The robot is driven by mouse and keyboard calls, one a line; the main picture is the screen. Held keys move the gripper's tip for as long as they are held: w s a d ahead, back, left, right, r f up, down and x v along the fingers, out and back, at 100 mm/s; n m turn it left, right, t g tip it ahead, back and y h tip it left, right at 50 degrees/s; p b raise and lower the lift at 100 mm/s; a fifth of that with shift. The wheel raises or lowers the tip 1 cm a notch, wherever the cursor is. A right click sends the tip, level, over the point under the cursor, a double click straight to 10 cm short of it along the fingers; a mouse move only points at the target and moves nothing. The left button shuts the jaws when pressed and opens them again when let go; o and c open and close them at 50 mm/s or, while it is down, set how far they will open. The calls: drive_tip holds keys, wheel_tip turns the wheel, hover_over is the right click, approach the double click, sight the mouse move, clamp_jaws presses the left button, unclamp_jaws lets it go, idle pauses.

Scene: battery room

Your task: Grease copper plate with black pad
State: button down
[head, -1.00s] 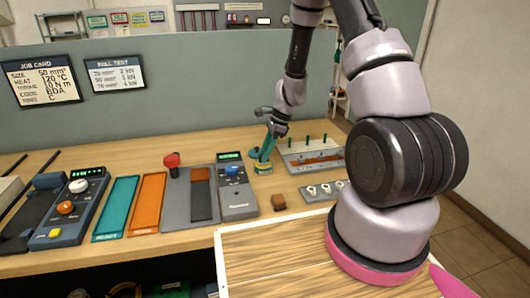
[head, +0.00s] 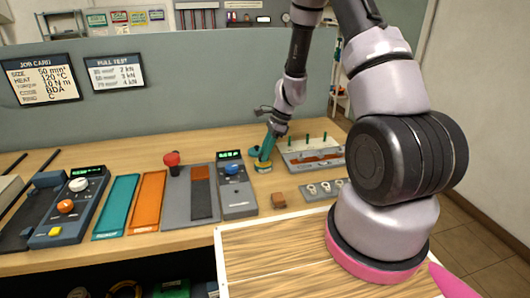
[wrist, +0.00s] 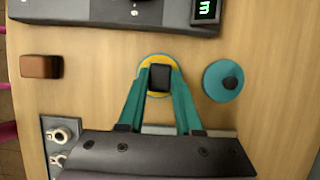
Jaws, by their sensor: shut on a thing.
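My gripper (wrist: 160,88) points down over the bench with its teal fingers shut on a small black pad (wrist: 160,78). In the wrist view the pad lies over a round tin (wrist: 144,66) with a yellow inside and teal rim. I cannot tell whether the pad touches the tin's contents. In the head view my gripper (head: 267,150) is at the tin (head: 263,168). A teal round lid with a dark knob (wrist: 223,80) lies beside the tin.
A small brown block (head: 279,200) and a grey plate with several ring lugs (head: 318,189) lie near the bench's front edge. A grey meter (head: 236,188) stands left of the tin. Orange (head: 147,203) and teal (head: 116,207) mats lie farther left.

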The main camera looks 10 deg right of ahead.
drive_tip(key=shift+r, duration=3.45)
